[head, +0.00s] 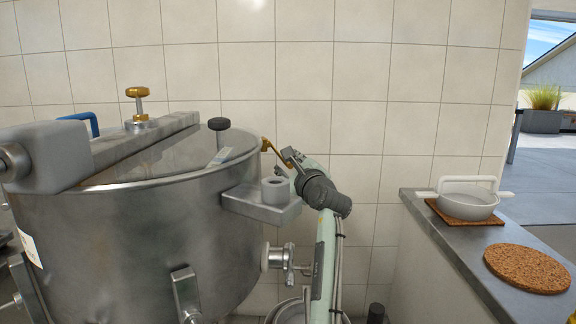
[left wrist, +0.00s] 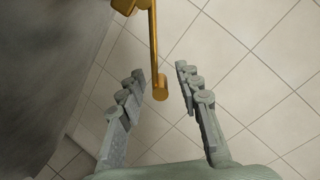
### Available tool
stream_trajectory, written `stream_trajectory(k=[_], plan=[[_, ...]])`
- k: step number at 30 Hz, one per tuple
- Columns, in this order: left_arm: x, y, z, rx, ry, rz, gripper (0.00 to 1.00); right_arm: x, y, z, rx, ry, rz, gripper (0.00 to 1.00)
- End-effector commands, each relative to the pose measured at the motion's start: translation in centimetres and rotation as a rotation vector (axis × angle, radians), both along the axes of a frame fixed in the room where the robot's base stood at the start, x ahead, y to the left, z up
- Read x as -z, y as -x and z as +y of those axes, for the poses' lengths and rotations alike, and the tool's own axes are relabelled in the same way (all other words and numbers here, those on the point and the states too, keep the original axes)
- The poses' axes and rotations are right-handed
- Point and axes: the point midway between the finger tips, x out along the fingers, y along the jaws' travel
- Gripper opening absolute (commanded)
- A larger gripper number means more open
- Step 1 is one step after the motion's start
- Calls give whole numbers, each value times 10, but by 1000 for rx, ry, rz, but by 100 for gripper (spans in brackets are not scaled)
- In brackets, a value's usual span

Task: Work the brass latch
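The brass latch (head: 272,149) sticks out from the right side of the big steel tank's rim in the head view. In the left wrist view the latch (left wrist: 153,45) is a thin brass bar with a round knob at its end. My left gripper (head: 284,165) is at the latch, beside the tank. In the left wrist view its two fingers (left wrist: 159,74) are spread wide, one on each side of the knob, with visible gaps. It holds nothing. My right gripper is in neither view.
The steel tank (head: 140,235) fills the left, with a bracket (head: 262,205) and an outlet valve (head: 283,258) close to my arm. A tiled wall (head: 400,110) stands behind. A counter (head: 455,262) at right bears a white pot (head: 467,205) and a cork mat (head: 527,268).

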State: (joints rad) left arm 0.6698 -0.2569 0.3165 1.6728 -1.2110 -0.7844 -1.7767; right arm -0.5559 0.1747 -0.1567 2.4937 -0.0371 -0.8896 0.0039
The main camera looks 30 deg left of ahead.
Motion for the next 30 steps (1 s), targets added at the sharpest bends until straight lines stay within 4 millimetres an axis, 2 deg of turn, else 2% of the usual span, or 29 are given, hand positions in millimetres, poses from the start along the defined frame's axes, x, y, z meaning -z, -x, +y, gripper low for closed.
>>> stream_trajectory(k=[6,12,15,30], plan=[[0,0,0,0,0,0,34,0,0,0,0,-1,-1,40],[0,0,0,0,0,0,9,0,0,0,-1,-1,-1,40],[0,0,0,0,0,0,0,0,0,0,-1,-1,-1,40],[-1,0,2,0,2,-3,0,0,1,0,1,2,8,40]])
